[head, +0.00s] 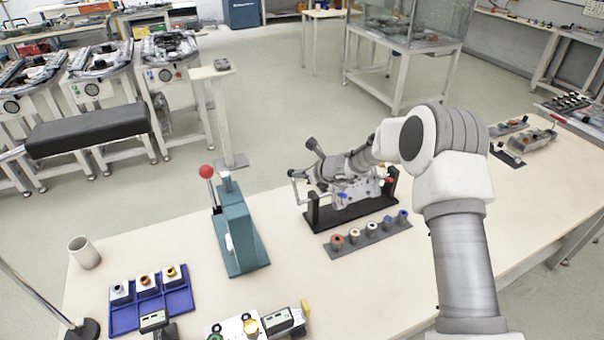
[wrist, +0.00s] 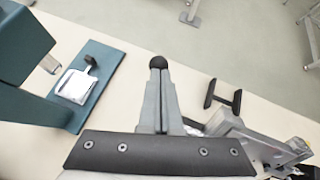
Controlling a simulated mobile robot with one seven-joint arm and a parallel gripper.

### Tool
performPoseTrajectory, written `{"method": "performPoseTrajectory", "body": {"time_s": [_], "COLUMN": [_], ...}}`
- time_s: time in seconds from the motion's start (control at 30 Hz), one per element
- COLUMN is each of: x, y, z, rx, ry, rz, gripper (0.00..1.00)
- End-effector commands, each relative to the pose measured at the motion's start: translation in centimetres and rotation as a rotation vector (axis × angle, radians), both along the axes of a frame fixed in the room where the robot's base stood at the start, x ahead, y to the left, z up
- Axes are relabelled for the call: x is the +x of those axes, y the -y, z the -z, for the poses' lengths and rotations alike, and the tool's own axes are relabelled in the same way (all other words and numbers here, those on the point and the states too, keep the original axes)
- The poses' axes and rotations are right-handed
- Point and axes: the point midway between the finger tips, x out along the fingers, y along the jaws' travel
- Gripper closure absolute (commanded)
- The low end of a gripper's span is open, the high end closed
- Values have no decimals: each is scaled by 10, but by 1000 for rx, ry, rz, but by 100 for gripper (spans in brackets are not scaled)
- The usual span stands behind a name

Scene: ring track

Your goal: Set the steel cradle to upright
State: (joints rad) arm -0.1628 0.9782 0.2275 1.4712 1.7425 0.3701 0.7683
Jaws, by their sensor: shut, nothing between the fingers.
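The steel cradle (head: 358,192) is a silver metal body carried in a black stand (head: 352,213) on the bench. It looks tilted, though my arm covers part of it and its exact angle is unclear. In the wrist view the cradle (wrist: 258,146) shows at lower right, beside the fingers. My gripper (wrist: 158,78) is shut and empty, its fingers pointing up the picture. A round black knob (wrist: 158,62) shows at their tips; I cannot tell whether they touch it. In the head view my gripper is close above the cradle, its fingertips hard to make out.
A teal press (head: 238,228) with a red knob stands left of the cradle. A grey strip (head: 368,238) with several small coloured-top parts lies in front. A blue tray (head: 152,303) and a cup (head: 85,252) are at lower left. Bare bench lies between tray and press.

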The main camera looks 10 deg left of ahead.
Motion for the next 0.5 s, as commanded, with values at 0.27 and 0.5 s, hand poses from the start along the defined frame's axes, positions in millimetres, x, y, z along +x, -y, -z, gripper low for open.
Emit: {"method": "performPoseTrajectory", "body": {"time_s": [0.27, 0.5], "x": [12, 21], "y": [-9, -16], "z": [3, 8], "rx": [1, 1], "ry": [1, 1], "rz": [-1, -1], "gripper": [100, 100]}}
